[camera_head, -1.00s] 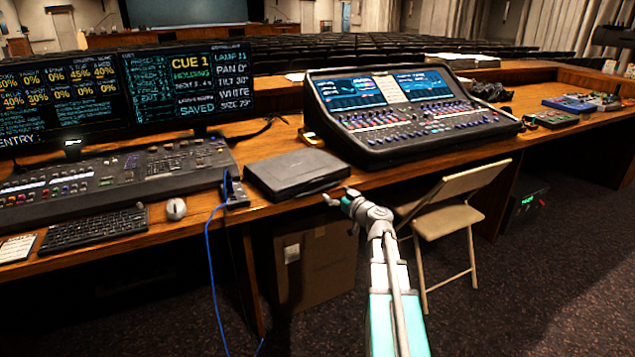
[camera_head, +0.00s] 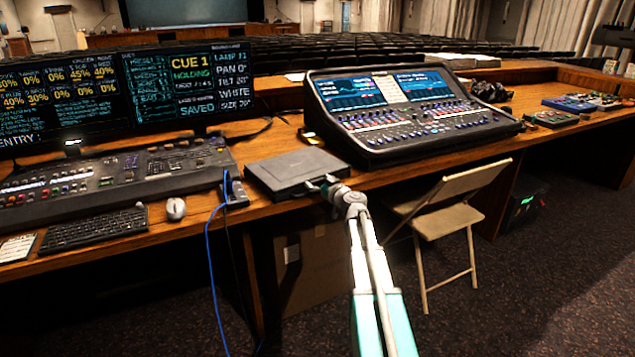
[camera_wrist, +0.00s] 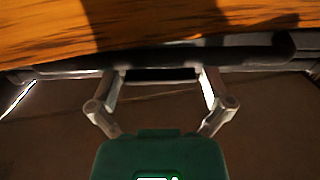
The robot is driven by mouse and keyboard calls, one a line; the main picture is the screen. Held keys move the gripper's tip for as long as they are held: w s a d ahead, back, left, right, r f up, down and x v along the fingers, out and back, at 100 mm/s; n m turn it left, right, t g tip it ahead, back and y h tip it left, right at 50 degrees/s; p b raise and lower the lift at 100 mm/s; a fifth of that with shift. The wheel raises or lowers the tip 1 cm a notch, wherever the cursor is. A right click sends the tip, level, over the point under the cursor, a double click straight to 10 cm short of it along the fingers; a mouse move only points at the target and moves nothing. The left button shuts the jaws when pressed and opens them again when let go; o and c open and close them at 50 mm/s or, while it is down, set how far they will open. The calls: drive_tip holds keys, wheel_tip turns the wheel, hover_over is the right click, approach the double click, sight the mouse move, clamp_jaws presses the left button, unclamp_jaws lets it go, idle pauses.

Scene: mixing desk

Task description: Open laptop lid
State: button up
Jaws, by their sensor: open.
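The laptop (camera_head: 297,172) is a flat, closed black slab on the wooden desk, near its front edge, in the head view. My gripper (camera_head: 318,185) is at the laptop's front edge, toward its right corner. In the wrist view my gripper (camera_wrist: 160,75) is open, its two fingers spread. A dark strip that appears to be the laptop's front edge (camera_wrist: 255,54) runs across just past the fingertips. I cannot tell whether the fingers touch it. The lid lies flat.
A mixing console (camera_head: 405,115) stands right of the laptop. A lighting desk (camera_head: 120,178), mouse (camera_head: 176,209) and keyboard (camera_head: 95,229) lie left. A blue cable (camera_head: 209,265) hangs from the desk. A folding chair (camera_head: 448,215) stands close right of my arm.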

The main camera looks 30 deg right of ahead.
drive_tip(key=c, duration=1)
drive_tip(key=shift+a+r, duration=0.1)
drive_tip(key=shift+c, duration=0.3)
drive_tip(key=shift+r, duration=0.1)
